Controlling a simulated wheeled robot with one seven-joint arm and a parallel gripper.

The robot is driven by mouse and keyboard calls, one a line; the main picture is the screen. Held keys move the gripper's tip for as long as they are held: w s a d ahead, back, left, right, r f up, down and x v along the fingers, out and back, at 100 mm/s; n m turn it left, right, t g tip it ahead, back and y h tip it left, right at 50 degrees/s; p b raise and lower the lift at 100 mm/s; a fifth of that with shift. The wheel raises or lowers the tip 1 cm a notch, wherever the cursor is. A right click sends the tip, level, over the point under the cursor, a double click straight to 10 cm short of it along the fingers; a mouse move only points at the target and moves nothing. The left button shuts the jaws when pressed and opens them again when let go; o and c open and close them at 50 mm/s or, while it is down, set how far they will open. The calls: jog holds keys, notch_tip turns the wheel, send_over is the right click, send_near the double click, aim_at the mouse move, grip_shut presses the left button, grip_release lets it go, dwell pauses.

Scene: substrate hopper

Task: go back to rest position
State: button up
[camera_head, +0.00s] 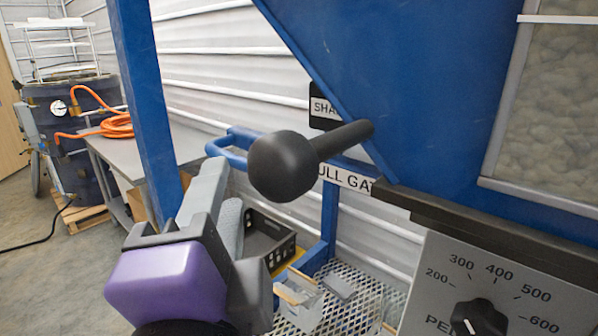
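My gripper (222,185) is at the lower left, with a purple and dark grey body and two light grey fingers pointing up and away. The fingers lie one behind the other from this angle, so their gap is hard to judge. The nearer fingertip overlaps the end of a blue loop handle (236,138) in the picture; I cannot tell whether they touch. A black ball-ended lever (285,165) stands out in front of the handle and hides part of it and possibly the farther fingertip. No object shows clearly between the fingers.
The blue hopper (415,75) and a dial panel (500,285) fill the right. A blue post (145,100) rises left of my gripper. Below are a mesh shelf (355,285) and a black crate (268,240).

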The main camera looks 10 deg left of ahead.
jog(key=s+a+r+n+t+y, duration=0.1)
jog(key=s+n+y, duration=0.15)
jog(key=n, duration=0.25)
jog(key=s+a+r+n+y, duration=0.1)
jog(key=a+n+y, duration=0.1)
jog(key=n+y, duration=0.3)
jog(key=s+d+f+n+g, duration=0.1)
jog(key=d+f+n, duration=0.5)
jog(key=f, duration=0.4)
jog(key=s+d+f+n+g, duration=0.15)
jog(key=d+f+n, duration=0.25)
jog(key=d+f, duration=0.5)
jog(key=s+d+f+m+g+h, duration=0.2)
jog(key=s+d+f+m+h, duration=0.5)
jog(key=s+d+f+h, duration=0.5)
jog(key=s+d+f, duration=0.6)
jog(key=d+f, duration=0.1)
jog(key=d, duration=0.1)
jog(key=shift+s+d+g, duration=0.2)
jog(key=shift+s+g, duration=0.15)
